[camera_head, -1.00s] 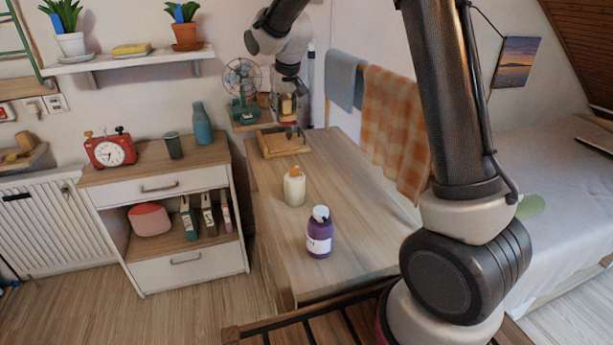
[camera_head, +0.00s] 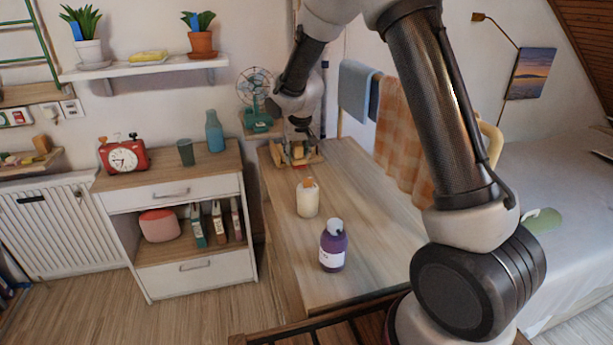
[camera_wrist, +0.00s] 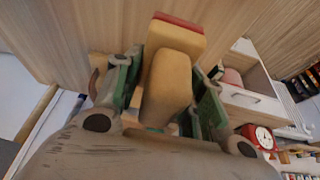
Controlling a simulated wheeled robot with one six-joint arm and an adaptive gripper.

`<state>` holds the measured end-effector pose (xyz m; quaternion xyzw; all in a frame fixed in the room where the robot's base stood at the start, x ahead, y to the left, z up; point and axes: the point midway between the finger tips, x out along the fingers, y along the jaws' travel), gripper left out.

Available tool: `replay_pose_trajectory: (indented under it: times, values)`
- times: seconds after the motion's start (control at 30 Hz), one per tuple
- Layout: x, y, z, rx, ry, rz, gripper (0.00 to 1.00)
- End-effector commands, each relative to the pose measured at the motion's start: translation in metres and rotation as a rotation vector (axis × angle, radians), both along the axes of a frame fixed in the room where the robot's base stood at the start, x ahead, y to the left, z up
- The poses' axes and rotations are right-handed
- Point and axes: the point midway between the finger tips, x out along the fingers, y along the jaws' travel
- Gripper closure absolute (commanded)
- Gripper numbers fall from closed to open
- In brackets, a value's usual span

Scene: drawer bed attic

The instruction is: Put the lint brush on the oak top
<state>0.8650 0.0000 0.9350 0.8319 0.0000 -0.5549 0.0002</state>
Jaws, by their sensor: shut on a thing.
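A wooden-handled piece with a red edge, which looks like the lint brush (camera_wrist: 174,65), is between my gripper's green-lined fingers in the wrist view. My gripper (camera_head: 298,156) is shut on it, low over the far end of a long table with a pale wooden top (camera_head: 375,210), which looks like the oak top. In the head view my gripper mostly hides the brush. I cannot tell whether the brush touches the tray or table.
A cream bottle (camera_head: 308,201) and a purple bottle (camera_head: 333,248) stand on the table, nearer than my gripper. A cabinet (camera_head: 170,187) with a red clock (camera_head: 124,157) stands at left. A teal fan (camera_head: 257,100) is behind; towels (camera_head: 395,130) hang at right. The table's right side is clear.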

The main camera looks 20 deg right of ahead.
Motion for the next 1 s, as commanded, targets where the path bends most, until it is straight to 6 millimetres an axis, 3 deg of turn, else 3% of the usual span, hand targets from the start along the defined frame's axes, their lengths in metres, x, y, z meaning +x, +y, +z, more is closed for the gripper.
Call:
replay_pose_trajectory:
  times: [0.43, 0.87, 0.9, 1.0]
  values:
    - [0.000, -0.001, -0.053, -0.002, 0.001, 0.000, 0.90]
    - [0.000, -0.001, -0.060, -0.001, -0.001, -0.001, 0.90]
    - [0.000, -0.001, -0.060, -0.001, -0.002, -0.001, 0.57]
    - [0.001, 0.000, -0.060, 0.000, -0.002, -0.001, 0.39]
